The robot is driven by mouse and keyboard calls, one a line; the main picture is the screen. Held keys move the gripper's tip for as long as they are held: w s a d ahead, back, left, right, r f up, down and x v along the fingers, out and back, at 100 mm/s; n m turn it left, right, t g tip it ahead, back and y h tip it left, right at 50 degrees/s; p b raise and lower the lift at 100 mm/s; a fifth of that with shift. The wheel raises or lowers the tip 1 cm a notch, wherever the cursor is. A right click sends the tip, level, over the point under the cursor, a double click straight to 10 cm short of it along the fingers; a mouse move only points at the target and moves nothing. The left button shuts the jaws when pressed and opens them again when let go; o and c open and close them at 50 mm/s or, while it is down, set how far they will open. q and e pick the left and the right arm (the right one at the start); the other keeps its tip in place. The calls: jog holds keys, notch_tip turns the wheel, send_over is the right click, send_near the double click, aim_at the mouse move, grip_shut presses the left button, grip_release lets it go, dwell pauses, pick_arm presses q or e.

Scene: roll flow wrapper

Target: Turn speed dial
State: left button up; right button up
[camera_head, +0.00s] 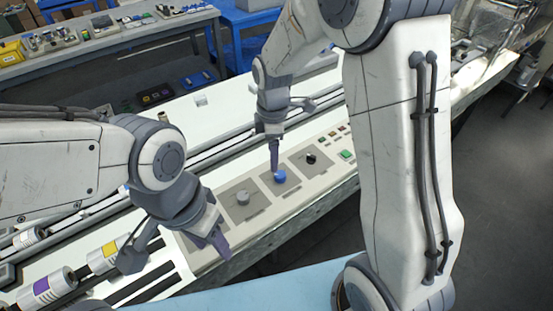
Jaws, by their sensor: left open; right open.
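A control panel (262,212) with several dials runs along the front edge of the machine. A blue dial (280,176) sits on its middle plate, a grey dial (242,197) on the plate to the left, and a black dial (310,158) on the plate to the right. I cannot tell from labels which one is the speed dial. My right gripper (275,172) points down with its fingertips at the blue dial; whether they touch it is unclear. It is open. My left gripper (222,245) is open and empty near the panel's left end.
Green and red buttons (346,154) lie right of the dials. A grey bench (110,40) with small parts stands behind. A light blue surface (250,295) is in front.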

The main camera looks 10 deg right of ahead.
aim_at(280, 174)
jog(key=shift+n, duration=0.8)
jog(key=w+d+f, duration=0.1)
jog(key=f, duration=0.3)
jog(key=w+d+f+p, duration=0.1)
jog(key=f, duration=0.3)
jog(key=w+f, duration=0.1)
jog(key=f, duration=0.3)
jog(key=shift+d+f, duration=0.1)
jog(key=shift+d, duration=0.3)
grip_shut()
